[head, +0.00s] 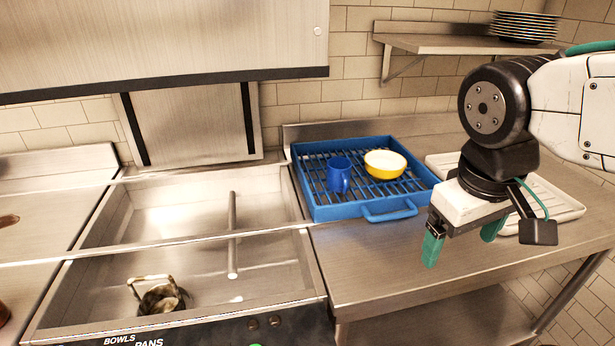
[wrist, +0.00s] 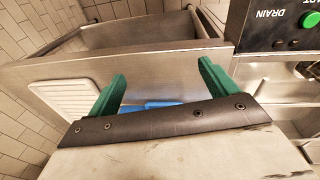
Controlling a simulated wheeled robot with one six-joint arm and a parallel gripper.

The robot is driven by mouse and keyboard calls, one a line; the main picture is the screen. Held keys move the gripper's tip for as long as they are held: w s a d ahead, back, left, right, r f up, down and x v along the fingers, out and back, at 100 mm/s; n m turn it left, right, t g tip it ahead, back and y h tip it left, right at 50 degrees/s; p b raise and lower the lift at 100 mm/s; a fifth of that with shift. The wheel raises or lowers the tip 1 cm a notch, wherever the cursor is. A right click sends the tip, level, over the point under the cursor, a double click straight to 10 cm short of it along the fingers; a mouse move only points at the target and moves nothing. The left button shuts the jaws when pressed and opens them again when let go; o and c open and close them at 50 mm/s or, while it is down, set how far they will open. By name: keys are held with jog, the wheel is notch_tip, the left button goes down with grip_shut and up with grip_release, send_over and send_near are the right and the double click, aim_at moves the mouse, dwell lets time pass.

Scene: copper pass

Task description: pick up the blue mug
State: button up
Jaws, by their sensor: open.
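The blue mug (head: 340,174) stands upright in a blue slatted rack (head: 385,217) on the steel counter, left of a yellow bowl. Its handle faces the lower right. My gripper (head: 462,246) is to the right of the rack and nearer the front, apart from the mug, with its green fingers pointing down. In the wrist view my gripper (wrist: 160,92) has its fingers wide apart and nothing between them. A strip of blue (wrist: 163,105) shows past the gripper's edge there; the mug itself cannot be made out in that view.
The yellow bowl (head: 385,165) is close beside the mug in the rack. A white ribbed tray (head: 560,205) lies behind my gripper. A steel sink (head: 180,260) with a metal bar is at left. A shelf (head: 450,44) with stacked plates is above. The front counter is clear.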

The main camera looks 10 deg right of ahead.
jog(key=w+d+f+n+h, duration=0.1)
jog(key=w+d+n+h, duration=0.55)
jog(key=w, duration=0.25)
jog(key=n+t+h, duration=0.2)
jog(key=n+t, duration=0.5)
jog(key=n, duration=0.8)
send_over(337, 171)
jog(key=s+d, duration=0.6)
jog(key=s, duration=0.4)
notch_tip(337, 171, down, 2)
jog(key=f, duration=0.1)
jog(key=w+a+f+n+t+y, duration=0.1)
jog(key=w+a+n, duration=0.1)
jog(key=w+a+f+n+t+y, duration=0.1)
jog(key=w+a+n, duration=0.1)
jog(key=n, duration=0.1)
jog(key=w+a+f+n+t+y, duration=0.1)
jog(key=w+a+n, duration=0.1)
jog(key=a, duration=0.1)
jog(key=shift+w+f+n+t, duration=0.2)
jog(key=shift+f+n+t, duration=0.05)
jog(key=shift+n+t, duration=0.1)
jog(key=shift+y, duration=0.25)
jog(key=x, duration=0.5)
jog(key=a+f+x, duration=0.1)
jog(key=x, duration=0.1)
jog(key=shift+w+d, duration=0.15)
jog(key=shift+w, duration=0.2)
jog(key=shift+c, duration=0.4)
jog(key=c, duration=1.1)
